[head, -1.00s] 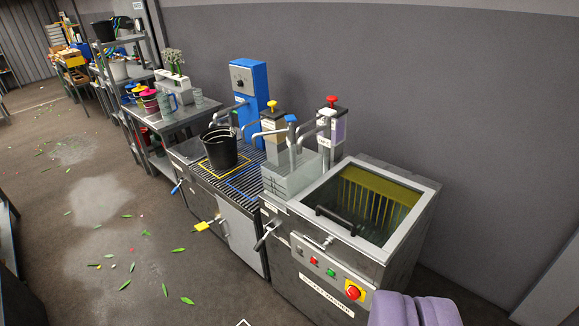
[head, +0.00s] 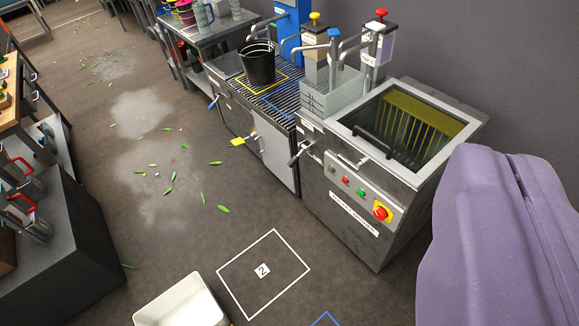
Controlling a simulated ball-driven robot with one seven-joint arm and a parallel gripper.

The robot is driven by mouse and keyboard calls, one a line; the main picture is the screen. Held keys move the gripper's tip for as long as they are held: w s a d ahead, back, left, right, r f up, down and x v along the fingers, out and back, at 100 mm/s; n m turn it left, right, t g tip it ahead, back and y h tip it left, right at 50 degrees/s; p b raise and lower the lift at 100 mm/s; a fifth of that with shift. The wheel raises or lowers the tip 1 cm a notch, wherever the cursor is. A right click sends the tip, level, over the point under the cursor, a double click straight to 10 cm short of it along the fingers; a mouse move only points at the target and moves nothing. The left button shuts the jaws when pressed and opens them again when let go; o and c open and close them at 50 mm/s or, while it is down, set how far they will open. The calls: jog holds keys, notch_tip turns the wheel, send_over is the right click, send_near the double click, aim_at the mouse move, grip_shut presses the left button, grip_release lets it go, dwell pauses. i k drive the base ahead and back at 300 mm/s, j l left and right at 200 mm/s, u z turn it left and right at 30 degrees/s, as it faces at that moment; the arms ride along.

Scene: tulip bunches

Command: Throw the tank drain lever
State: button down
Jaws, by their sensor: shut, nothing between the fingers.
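The metal tank unit (head: 390,215) stands right of centre, its open basin holding a yellow slatted rack (head: 425,115). A grey-handled lever (head: 299,153) sticks out from its front left corner. A yellow-handled lever (head: 240,141) and a blue-handled lever (head: 213,102) stick out from the bench fronts further left. I cannot read which one is labelled as the tank drain. A short metal fitting (head: 362,162) sits above the tank's buttons. A large purple part of my arm fills the right side; my gripper's fingers do not show.
A black bucket (head: 258,66) stands on the grated bench. A dark cabinet (head: 60,225) stands at left and a white bin (head: 183,305) at the bottom.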

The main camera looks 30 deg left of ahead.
aim_at(294, 160)
jog(key=i+j+u, duration=0.25)
jog(key=i, duration=0.6)
jog(key=i+u, duration=0.3)
jog(key=i, duration=0.5)
jog(key=i+l+u, duration=0.25)
jog(key=i, duration=0.6)
